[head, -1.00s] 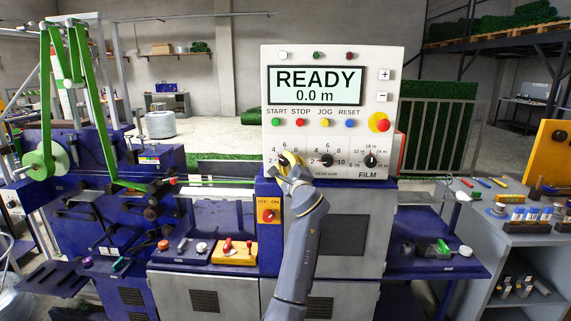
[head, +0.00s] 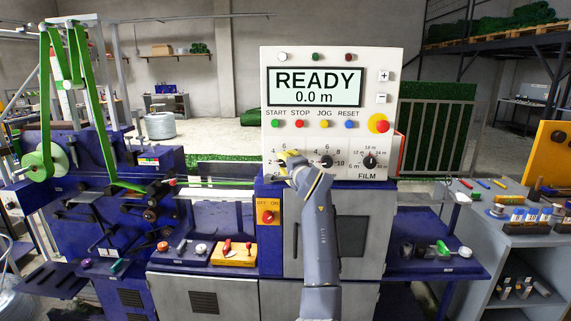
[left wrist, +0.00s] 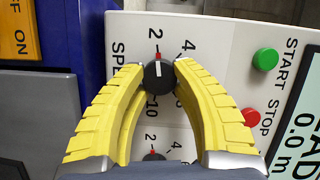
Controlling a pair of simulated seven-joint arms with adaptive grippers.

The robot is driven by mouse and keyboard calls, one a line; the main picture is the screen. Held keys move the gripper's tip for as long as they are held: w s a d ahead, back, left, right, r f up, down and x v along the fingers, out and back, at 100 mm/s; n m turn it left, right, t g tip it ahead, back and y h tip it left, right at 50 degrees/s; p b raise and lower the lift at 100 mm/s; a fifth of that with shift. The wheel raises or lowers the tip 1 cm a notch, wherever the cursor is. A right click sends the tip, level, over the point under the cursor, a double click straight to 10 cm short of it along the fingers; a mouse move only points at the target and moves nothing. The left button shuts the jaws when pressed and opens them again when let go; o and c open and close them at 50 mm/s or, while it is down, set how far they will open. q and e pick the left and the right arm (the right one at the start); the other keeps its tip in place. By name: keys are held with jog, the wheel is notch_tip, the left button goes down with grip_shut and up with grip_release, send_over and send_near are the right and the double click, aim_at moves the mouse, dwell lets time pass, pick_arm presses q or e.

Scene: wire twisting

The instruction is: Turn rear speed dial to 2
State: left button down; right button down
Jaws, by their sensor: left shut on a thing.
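The left speed dial, a round black knob (left wrist: 158,75), sits on the white control panel (head: 335,65). In the left wrist view its white pointer line aims up at the red mark beside the 2. My left gripper (left wrist: 158,68) has its yellow fingers closed on both sides of this knob. In the head view my left gripper (head: 288,159) reaches the panel's lower left and hides most of the dial. A second speed dial (head: 327,161) is to its right. My right gripper is not in view.
A FILM dial (head: 370,161) is at the panel's lower right. A row of coloured buttons, including the green START button (head: 275,124), runs above the dials. The panel display (head: 315,86) reads READY 0.0 m. An orange OFF/ON switch plate (head: 268,213) is below left.

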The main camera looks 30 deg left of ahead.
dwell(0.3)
pick_arm(q)
jog(key=c, duration=0.9)
grip_release()
jog(key=shift+v, duration=3.75)
